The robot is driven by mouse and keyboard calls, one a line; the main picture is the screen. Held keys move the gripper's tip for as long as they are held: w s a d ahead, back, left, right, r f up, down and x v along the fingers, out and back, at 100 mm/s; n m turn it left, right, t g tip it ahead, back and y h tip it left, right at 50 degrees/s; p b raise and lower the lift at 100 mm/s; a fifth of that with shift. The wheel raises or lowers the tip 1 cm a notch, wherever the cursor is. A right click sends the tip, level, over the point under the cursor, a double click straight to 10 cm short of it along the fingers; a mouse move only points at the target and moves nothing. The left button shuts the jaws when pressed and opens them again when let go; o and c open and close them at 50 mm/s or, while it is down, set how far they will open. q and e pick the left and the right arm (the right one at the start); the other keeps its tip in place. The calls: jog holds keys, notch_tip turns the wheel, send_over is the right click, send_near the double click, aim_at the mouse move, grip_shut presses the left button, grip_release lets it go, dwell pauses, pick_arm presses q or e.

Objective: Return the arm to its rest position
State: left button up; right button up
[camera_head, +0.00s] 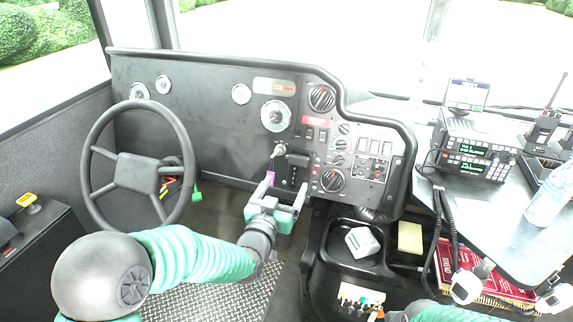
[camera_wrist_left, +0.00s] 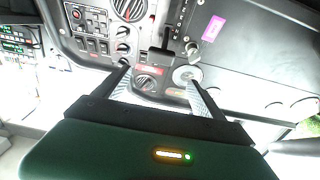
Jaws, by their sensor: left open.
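My left arm comes in from the left in a green sleeve, reaching over the floor toward the dashboard. Its gripper (camera_head: 285,187) is open, fingers pointing at the panel below the key switch (camera_head: 279,150). In the left wrist view the two fingers (camera_wrist_left: 163,92) stand apart with nothing held between them. A purple tag (camera_wrist_left: 212,29) hangs by the panel; in the head view it shows beside a finger (camera_head: 270,177). Part of my right arm's green sleeve shows at the bottom right edge; pale finger-like parts (camera_head: 510,280) lie beyond it, their opening unclear.
The steering wheel (camera_head: 138,170) stands left of my left gripper. The dashboard (camera_head: 215,130) rises ahead. The console tray (camera_head: 335,250) is on the right, with a grey box (camera_head: 362,242) in it. A radio (camera_head: 470,147) and a bottle (camera_head: 545,203) stand on the right-hand counter.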

pick_arm(q)
jog(key=s+a+f+g+y, duration=0.3)
jog(key=s+a+f+g, duration=0.55)
jog(key=s+f, duration=0.35)
jog(key=s+a+f+n+g+y, duration=0.1)
jog(key=s+a+f+n+g, duration=0.2)
jog(key=s, duration=0.6)
jog(key=s+a+f+g+y, duration=0.1)
jog(key=s+a+f+g, duration=0.2)
jog(key=s, duration=0.5)
jog(key=w+p+v, duration=0.2)
jog(key=p+v, duration=1.2)
jog(key=w+a+r+p+v, duration=0.1)
jog(key=w+p+v, duration=0.2)
jog(key=p+v, duration=1.1)
jog(key=shift+a+r+p, duration=0.3)
jog(key=shift+r+p, duration=0.1)
jog(key=shift+r, duration=0.35)
jog(key=shift+r, duration=0.1)
